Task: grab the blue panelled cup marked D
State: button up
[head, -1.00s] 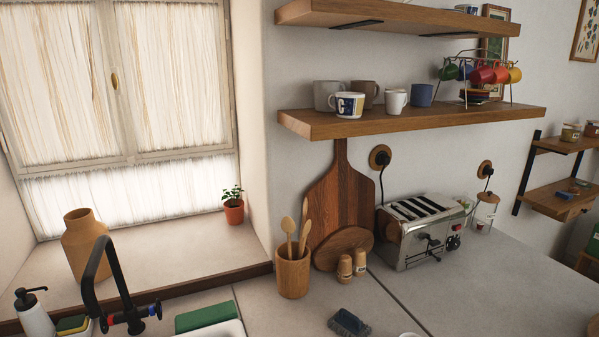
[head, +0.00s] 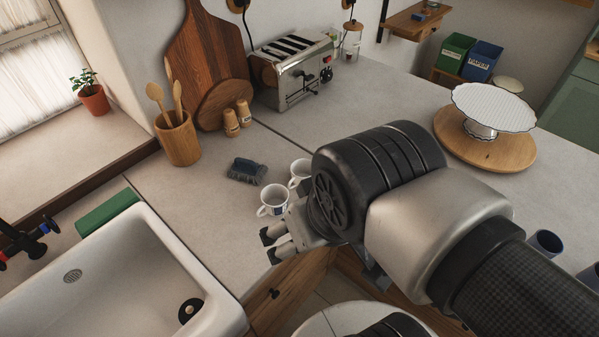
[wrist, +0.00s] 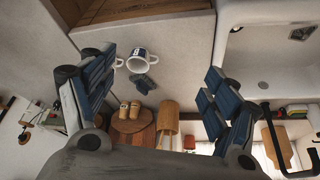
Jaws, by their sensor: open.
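A white cup with blue marking (head: 272,202) stands upright on the counter near its front edge. It also shows in the wrist view (wrist: 138,64), between my fingers but beyond them. No letter on it is readable, so I cannot tell whether it is marked D. A second white cup (head: 299,172) stands just behind it, partly hidden by my arm; in the wrist view it is mostly behind the left finger. My gripper (head: 268,246) is open and empty, in front of the cups by the counter edge. Its spread fingers show in the wrist view (wrist: 162,75).
A dark brush (head: 246,171) lies behind the cups. A utensil pot (head: 178,140), two shakers (head: 238,118) and a toaster (head: 291,72) stand further back. The sink (head: 150,275) is at left. A cake stand (head: 494,108) is at right.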

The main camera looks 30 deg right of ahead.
jog(key=shift+o, duration=0.5)
jog(key=n+g+h+p, duration=0.1)
jog(key=n+h+p, duration=0.2)
jog(key=n, duration=2.4)
send_over(303, 174)
jog(key=s+a, duration=0.3)
jog(key=s, duration=0.2)
notch_tip(303, 174, down, 22)
jog(key=shift+w+r, duration=0.1)
jog(key=shift+w, duration=0.05)
jog(key=b+x, duration=0.2)
jog(key=x, duration=0.4)
jog(key=shift+w+d, duration=0.1)
jog(key=shift+w, duration=0.05)
jog(key=shift+c, duration=0.3)
